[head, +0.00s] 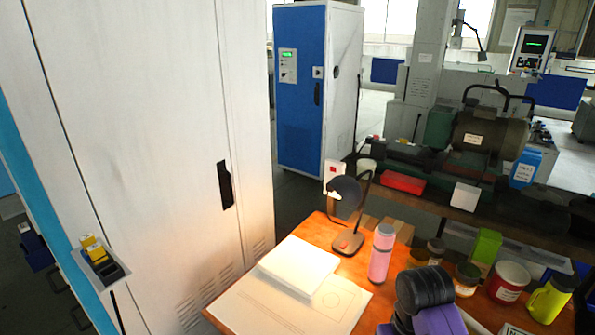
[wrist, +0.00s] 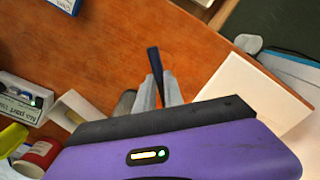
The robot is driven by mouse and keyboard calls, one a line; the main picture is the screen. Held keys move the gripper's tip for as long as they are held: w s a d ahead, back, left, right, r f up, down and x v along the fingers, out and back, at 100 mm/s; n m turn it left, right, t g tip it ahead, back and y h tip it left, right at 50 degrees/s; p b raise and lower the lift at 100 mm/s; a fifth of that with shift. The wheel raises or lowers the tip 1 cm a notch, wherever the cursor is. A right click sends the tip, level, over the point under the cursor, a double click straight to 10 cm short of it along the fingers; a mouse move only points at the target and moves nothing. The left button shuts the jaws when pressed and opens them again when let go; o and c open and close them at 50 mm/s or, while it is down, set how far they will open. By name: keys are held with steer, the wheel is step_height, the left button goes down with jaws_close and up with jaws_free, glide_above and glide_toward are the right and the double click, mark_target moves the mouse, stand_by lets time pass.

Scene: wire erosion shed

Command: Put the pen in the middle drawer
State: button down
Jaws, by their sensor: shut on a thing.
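My gripper (wrist: 157,92) is shut on a dark blue pen (wrist: 153,60) in the wrist view. The pen sticks out past the pale grey fingertips, over the orange-brown tabletop (wrist: 115,50). The purple housing of my gripper fills the lower part of that view. In the head view only the purple and black wrist part of my arm shows at the bottom right; the fingers and pen are out of sight there. I cannot make out the middle drawer in either view.
In the head view a white block (head: 300,262), a lamp (head: 348,240), a pink bottle (head: 381,252), a red tin (head: 508,282) and a yellow bottle (head: 550,298) stand on the table. A tall white cabinet (head: 150,150) stands at left. The wrist view shows clear tabletop around the pen.

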steer(key=shift+m, duration=0.5)
steer(key=s+f, duration=0.5)
steer(key=s+a+f+b, duration=0.1)
steer(key=s+f, duration=0.1)
steer(key=s, duration=0.1)
steer(key=shift+a+f, duration=0.1)
steer(key=shift+f, duration=0.1)
steer(key=w+d+r+m+p, duration=0.1)
steer(key=w+d+r+p, duration=0.3)
steer(key=d+r, duration=0.45)
steer(key=w+d+r+m+p, duration=0.25)
steer(key=w+d+r, duration=0.25)
steer(key=d+r, duration=0.4)
steer(key=shift+n, duration=0.45)
steer(key=f+b, duration=0.2)
steer(key=f, duration=0.3)
steer(key=d+f+b, duration=0.1)
steer(key=f+b, duration=0.2)
steer(key=f, duration=0.2)
steer(key=d+f+b, duration=0.1)
steer(key=f+b, duration=0.1)
steer(key=f, duration=0.3)
steer(key=shift+f+b, duration=0.3)
steer(key=shift+f, duration=2.75)
steer(key=shift+f, duration=0.2)
steer(key=c, duration=1.5)
jaws_free()
steer(key=shift+o, duration=0.2)
